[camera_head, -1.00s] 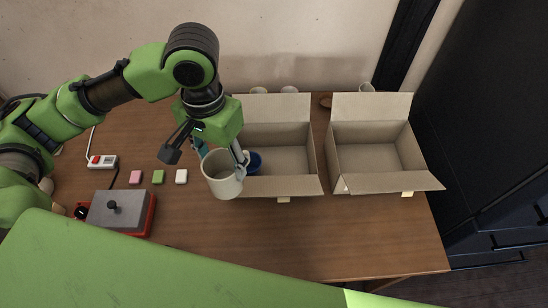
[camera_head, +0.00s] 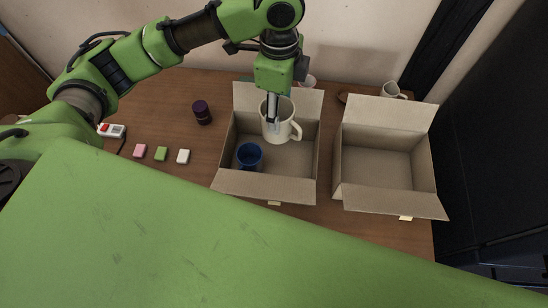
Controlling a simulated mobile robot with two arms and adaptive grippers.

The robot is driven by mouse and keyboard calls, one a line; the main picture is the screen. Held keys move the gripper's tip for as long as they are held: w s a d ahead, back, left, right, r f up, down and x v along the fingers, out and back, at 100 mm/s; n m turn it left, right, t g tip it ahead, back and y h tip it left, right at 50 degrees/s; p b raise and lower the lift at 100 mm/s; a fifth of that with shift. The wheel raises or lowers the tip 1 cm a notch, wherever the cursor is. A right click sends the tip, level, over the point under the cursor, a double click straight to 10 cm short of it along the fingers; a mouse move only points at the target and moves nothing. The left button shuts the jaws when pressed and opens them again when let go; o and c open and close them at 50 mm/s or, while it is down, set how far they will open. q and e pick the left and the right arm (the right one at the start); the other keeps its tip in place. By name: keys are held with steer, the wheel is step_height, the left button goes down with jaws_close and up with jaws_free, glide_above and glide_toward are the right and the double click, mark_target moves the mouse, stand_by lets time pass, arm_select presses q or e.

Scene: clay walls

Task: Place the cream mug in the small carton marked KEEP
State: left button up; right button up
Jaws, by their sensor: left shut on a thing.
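My left gripper (camera_head: 272,110) is shut on the wall of a cream mug (camera_head: 279,128) and holds it upright, handle toward the right. The mug is over or inside the back part of the left carton (camera_head: 226,150); its exact height is unclear. A blue mug (camera_head: 249,155) is in the front left of that carton. A second open carton (camera_head: 378,165) stands to the right and looks empty. Each carton has a small pale tag at its front, but I cannot read the marking on either. My right gripper is not in view.
A dark purple cup (camera_head: 202,112) stands left of the left carton. Pink, green and white blocks (camera_head: 161,153) lie on the table (camera_head: 190,190). A pale mug (camera_head: 391,90) stands behind the right carton. A dark cabinet (camera_head: 500,150) is at the right.

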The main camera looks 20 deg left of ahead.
arm_select(q)
steer(key=f+m, duration=0.1)
steer(key=m, duration=0.1)
steer(key=w+d+f+m+b, duration=0.1)
steer(key=f+m, duration=0.1)
steer(key=d+f+m+b, duration=0.1)
steer(key=shift+w+f+m, duration=0.15)
steer(key=shift+w+m, duration=0.15)
steer(key=shift+m, duration=0.1)
steer(key=shift+w+d+f+m+b, duration=0.4)
steer(key=shift+f+m, duration=0.55)
steer(key=shift+f, duration=2.15)
steer(key=shift+w+d+f+m+b, duration=0.2)
steer(key=shift+f+m+b, duration=0.55)
steer(key=shift+f, duration=2.35)
steer(key=shift+w+d+f+m+b, duration=0.3)
steer(key=shift+f+m, duration=0.8)
steer(key=shift+f, duration=2)
steer(key=shift+s+f, duration=0.1)
steer(key=o, duration=1.5)
steer(key=shift+c, duration=0.2)
